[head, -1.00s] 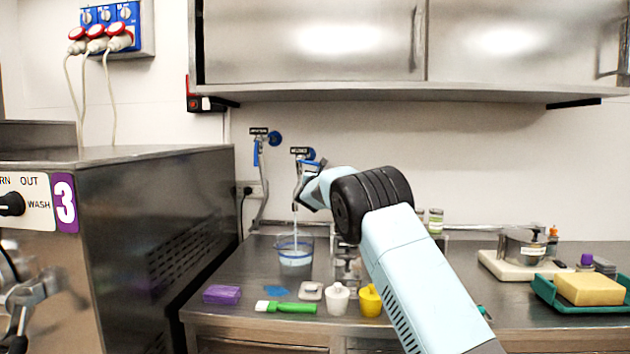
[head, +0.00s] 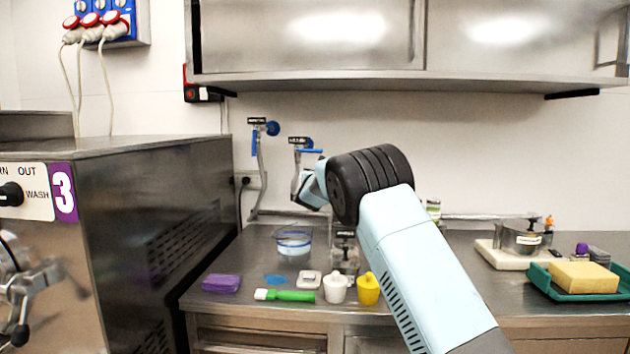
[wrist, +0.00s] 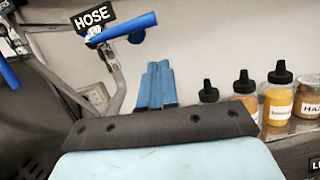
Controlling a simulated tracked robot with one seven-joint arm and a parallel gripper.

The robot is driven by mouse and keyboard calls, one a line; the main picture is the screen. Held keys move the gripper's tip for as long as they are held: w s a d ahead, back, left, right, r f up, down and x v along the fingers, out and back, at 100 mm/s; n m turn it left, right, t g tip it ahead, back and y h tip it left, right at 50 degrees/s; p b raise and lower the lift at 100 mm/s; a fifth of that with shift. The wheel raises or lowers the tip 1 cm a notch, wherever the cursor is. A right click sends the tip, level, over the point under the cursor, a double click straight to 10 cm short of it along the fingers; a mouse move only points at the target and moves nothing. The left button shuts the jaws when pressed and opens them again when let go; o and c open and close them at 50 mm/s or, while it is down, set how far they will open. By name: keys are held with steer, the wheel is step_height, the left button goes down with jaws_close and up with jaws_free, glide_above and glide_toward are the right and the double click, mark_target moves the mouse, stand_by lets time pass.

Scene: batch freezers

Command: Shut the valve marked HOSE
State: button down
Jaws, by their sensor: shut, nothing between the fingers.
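The HOSE sign (wrist: 94,16) is readable in the wrist view. The HOSE valve's blue lever (wrist: 122,28) lies crosswise to its pipe, and it also shows roughly level in the head view (head: 311,151). My gripper (wrist: 158,65) is shut and empty, with blue fingers together, below and right of the lever and apart from it. In the head view my gripper (head: 300,186) is below the valve, its fingertips hard to make out. No water stream shows above the clear tub (head: 294,246) on the counter.
Another valve (head: 255,142) to the left has its blue lever hanging down. Sauce bottles (wrist: 278,100) stand right of my gripper in the wrist view. A steel cabinet hangs above.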

steer(key=d+v, duration=0.1)
steer(key=v, duration=0.7)
steer(key=s+d+r+m+g+h, duration=0.35)
steer(key=s+d+m, duration=0.2)
steer(key=d, duration=0.45)
steer(key=s+d+r+m+g+h, duration=0.2)
steer(key=s+d+r+m+h, duration=0.15)
steer(key=d+m, duration=0.45)
steer(key=s+d+f+m+g, duration=0.1)
steer(key=s+d+m+g, duration=0.5)
steer(key=s+d, duration=0.95)
steer(key=s+d+f+m+g+y, duration=0.1)
steer(key=s+d+f+m+g, duration=0.2)
steer(key=s, duration=0.7)
steer(key=s+f+m+y, duration=0.2)
steer(key=s+m, duration=0.3)
steer(key=s, duration=0.5)
steer(key=s+a+f+m+y, duration=0.2)
steer(key=s+a+f+m, duration=0.1)
steer(key=s, duration=0.6)
steer(key=s+a+f+m+y, duration=0.3)
steer(key=s+a+f, duration=0.1)
steer(key=s, duration=0.5)
steer(key=shift+g, duration=0.35)
steer(key=shift+m, duration=0.25)
